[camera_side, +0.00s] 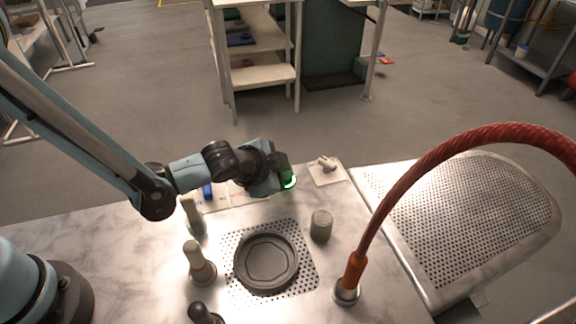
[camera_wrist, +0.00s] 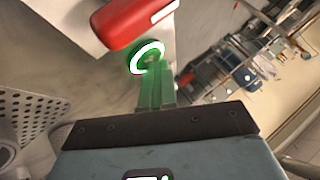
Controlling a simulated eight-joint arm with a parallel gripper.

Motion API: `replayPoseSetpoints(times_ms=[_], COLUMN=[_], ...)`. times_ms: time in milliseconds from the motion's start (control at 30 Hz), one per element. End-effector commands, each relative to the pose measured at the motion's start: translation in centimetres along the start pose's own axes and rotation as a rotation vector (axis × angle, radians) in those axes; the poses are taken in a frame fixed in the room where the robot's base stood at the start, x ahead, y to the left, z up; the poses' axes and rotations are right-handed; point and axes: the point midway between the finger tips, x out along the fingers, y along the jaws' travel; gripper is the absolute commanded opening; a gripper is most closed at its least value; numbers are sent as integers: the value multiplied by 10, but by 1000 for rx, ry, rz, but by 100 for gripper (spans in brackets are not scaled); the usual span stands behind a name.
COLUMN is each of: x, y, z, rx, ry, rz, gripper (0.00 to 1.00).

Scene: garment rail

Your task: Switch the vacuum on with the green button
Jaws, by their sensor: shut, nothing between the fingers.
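The green button (camera_wrist: 147,57) shows in the wrist view as a round cap with a bright, lit white-green ring. In the side view its green glow (camera_side: 291,182) shows at the far edge of the metal table, partly hidden by my gripper (camera_side: 286,175). In the wrist view the fingers of my gripper (camera_wrist: 154,75) are shut together, empty and tinted green by the light. Their tips overlap the lower right part of the ring. I cannot tell whether they press on the cap or stop just short of it.
A red handle-like part (camera_wrist: 138,20) lies close beside the button. A pale plate with a white lever (camera_side: 326,163) is to its right. A dark round dish (camera_side: 266,262), a grey cylinder (camera_side: 321,226), pale pegs (camera_side: 200,265) and a red hose (camera_side: 440,150) stand nearer.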

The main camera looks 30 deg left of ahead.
Motion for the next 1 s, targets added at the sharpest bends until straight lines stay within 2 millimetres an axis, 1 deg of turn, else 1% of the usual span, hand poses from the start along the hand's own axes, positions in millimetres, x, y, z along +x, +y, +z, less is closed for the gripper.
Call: replayPoseSetpoints(times_ms=[200, 567, 1000], x=[-5, -9, -36], y=[-3, -6, -26], z=[-2, -5, -25], rx=[-2, -1, -1], ry=[-6, -3, -2], rz=[3, 2, 1], gripper=[0, 0, 0])
